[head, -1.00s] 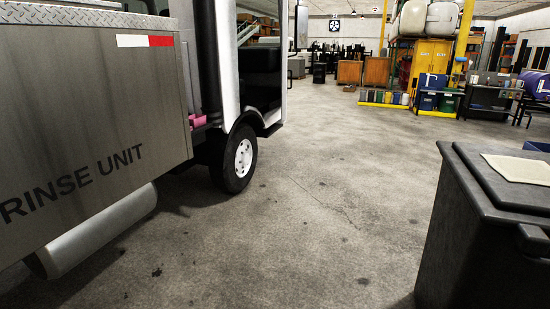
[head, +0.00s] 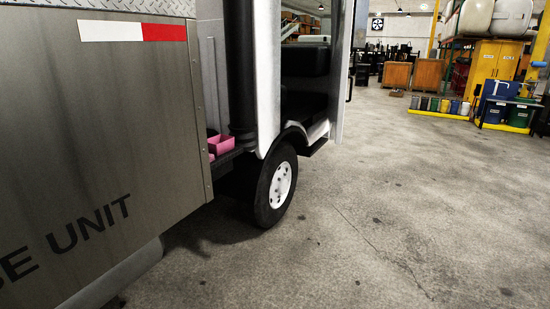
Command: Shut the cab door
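The cab (head: 268,75) of the vehicle is white, left of centre in the head view. Its side opening shows a dark seat (head: 305,80) inside. The cab door (head: 343,75) stands open, seen nearly edge-on at the front of the opening, with a dark handle (head: 350,88) on its right side. The door's hinges cannot be made out. My gripper is not in view.
The steel rinse unit body (head: 110,110) fills the left. A front wheel (head: 276,187) and a dark step (head: 316,146) lie below the cab. A pink box (head: 220,145) sits behind the cab. Concrete floor (head: 420,200) is clear to the right. Bins and a yellow cabinet (head: 492,65) stand farther back.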

